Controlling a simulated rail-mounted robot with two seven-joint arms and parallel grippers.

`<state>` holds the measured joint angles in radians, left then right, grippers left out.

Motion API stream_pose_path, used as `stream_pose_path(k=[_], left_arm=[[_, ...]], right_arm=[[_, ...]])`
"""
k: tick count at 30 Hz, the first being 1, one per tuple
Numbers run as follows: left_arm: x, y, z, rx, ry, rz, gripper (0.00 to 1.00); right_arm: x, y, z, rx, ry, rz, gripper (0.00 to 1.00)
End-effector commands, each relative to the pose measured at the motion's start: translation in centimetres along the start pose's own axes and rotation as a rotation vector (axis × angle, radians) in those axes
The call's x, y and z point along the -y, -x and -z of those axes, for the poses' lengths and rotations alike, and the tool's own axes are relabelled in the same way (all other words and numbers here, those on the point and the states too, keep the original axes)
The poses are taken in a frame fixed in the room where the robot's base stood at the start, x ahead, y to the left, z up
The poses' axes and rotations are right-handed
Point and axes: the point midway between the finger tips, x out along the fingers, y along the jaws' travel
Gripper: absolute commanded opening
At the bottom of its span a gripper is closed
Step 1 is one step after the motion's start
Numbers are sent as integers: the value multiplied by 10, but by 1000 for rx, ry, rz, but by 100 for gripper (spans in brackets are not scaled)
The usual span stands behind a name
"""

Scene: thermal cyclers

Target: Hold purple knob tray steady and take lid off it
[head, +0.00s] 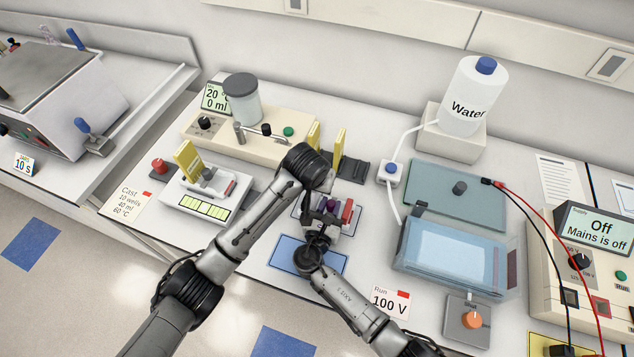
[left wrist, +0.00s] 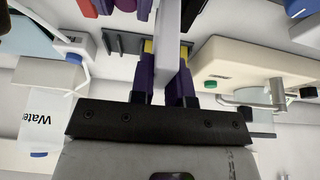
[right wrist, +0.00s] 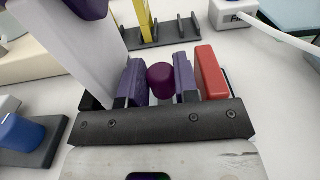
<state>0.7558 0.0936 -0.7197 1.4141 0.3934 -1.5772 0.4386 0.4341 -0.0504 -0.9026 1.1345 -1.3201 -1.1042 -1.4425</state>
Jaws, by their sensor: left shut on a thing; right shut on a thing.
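The purple knob (head: 331,204) is at the small tray near the middle of the bench in the head view. In the right wrist view the knob (right wrist: 160,80) sits between the purple fingers of my right gripper (right wrist: 160,85), which is shut on it. My left gripper (left wrist: 166,75) is shut on a pale upright slab (left wrist: 168,35), which appears to be part of the tray. This slab (right wrist: 80,50) also rises left of the knob in the right wrist view. A red block (right wrist: 210,70) stands just right of the knob. My grippers hide much of the tray, and lid contact is unclear.
A dark rack (head: 352,170) with a yellow comb (head: 338,145) stands behind the tray. A blue mat (head: 285,253) lies in front.

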Motion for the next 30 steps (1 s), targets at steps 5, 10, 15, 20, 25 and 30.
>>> stream_pose_path(k=[5,10,15,20,25,30], left_arm=[[0,0,0,0,0,0,0],[0,4,2,-2,0,-1,0],[-1,18,8,-3,-1,-1,0],[0,34,14,-2,0,-1,0],[0,37,15,0,0,0,0],[0,37,15,0,0,0,0]], right_arm=[[0,0,1,-2,2,0,0],[0,0,1,-2,2,0,0],[0,0,1,-2,2,0,0],[0,0,1,-2,2,0,0],[0,0,1,-2,2,0,0],[0,0,1,-2,2,0,36]])
